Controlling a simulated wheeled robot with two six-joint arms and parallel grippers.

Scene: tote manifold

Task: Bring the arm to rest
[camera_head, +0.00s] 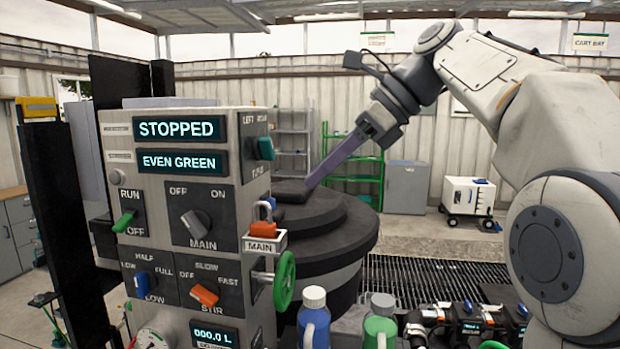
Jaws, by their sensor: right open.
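My right arm comes in from the right and reaches left across the upper middle of the view. My right gripper (312,182) points down and left, with its long purplish-grey fingers seen nearly edge-on. The fingers are open, and nothing shows between them. Their tips appear in front of or just above the dark round lid (335,225) of a vessel behind the control panel; I cannot tell whether they touch it. My left gripper is not in view.
A grey control panel (150,184) reading "STOPPED" and "EVEN GREEN" stands left of the gripper, with switches, an orange padlock (263,229) and a green handwheel (284,281). A white wheeled cart (468,196) is farther back.

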